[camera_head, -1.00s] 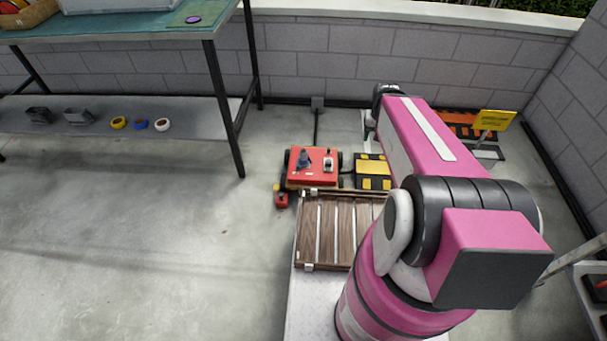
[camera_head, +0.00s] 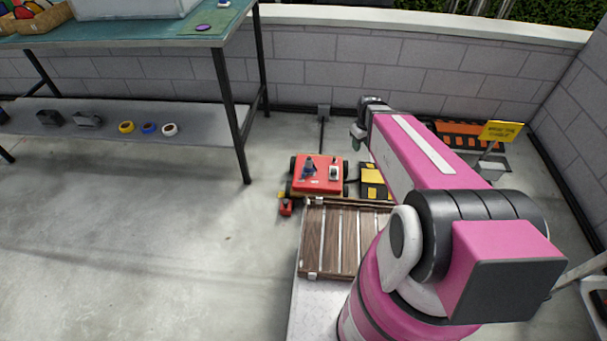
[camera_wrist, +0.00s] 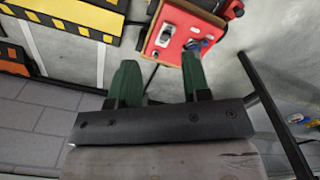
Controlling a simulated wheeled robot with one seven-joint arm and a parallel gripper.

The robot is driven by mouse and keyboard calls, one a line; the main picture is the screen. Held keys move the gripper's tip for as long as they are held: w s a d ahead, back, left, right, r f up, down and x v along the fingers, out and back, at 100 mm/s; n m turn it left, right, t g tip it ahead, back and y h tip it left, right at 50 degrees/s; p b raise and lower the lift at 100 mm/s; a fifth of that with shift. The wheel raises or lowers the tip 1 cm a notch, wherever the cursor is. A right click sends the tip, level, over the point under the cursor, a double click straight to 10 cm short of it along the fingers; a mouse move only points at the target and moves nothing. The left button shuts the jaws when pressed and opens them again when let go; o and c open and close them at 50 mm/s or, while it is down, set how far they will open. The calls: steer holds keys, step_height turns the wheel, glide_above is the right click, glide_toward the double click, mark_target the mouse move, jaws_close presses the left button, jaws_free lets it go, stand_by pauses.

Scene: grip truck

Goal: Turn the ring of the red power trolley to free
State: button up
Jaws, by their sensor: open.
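The red power trolley (camera_head: 319,173) stands on the floor by the wall, with a dark blue-grey knob or ring (camera_head: 309,167) and a pale switch-like fitting (camera_head: 333,172) on its top. In the wrist view the trolley (camera_wrist: 174,50) is at the top, with the blue-grey piece (camera_wrist: 197,46) near the right finger and the pale fitting (camera_wrist: 166,32) left of it. My gripper (camera_wrist: 159,72) has green fingers, spread apart and empty. In the head view my gripper (camera_head: 357,132) is partly hidden behind my arm. The setting of the ring is too small to tell.
A yellow-and-black ramp (camera_head: 374,181) stands right of the trolley, and a wooden slatted deck (camera_head: 340,238) lies in front. A workbench (camera_head: 232,120) is at left. A yellow sign (camera_head: 502,131) and an orange barrier (camera_head: 462,135) stand at right. Floor at left is clear.

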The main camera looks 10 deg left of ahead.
steer(key=w+a+f+n, duration=0.8)
steer(key=a+f+n, duration=0.2)
steer(key=a+f, duration=0.1)
steer(key=n, duration=1.1)
glide_above(303, 174)
step_height(303, 174, down, 12)
step_height(303, 174, down, 11)
steer(key=shift+w+d+r, duration=0.1)
steer(key=shift+w+r, duration=0.05)
steer(key=shift+c, duration=0.2)
jaws_close()
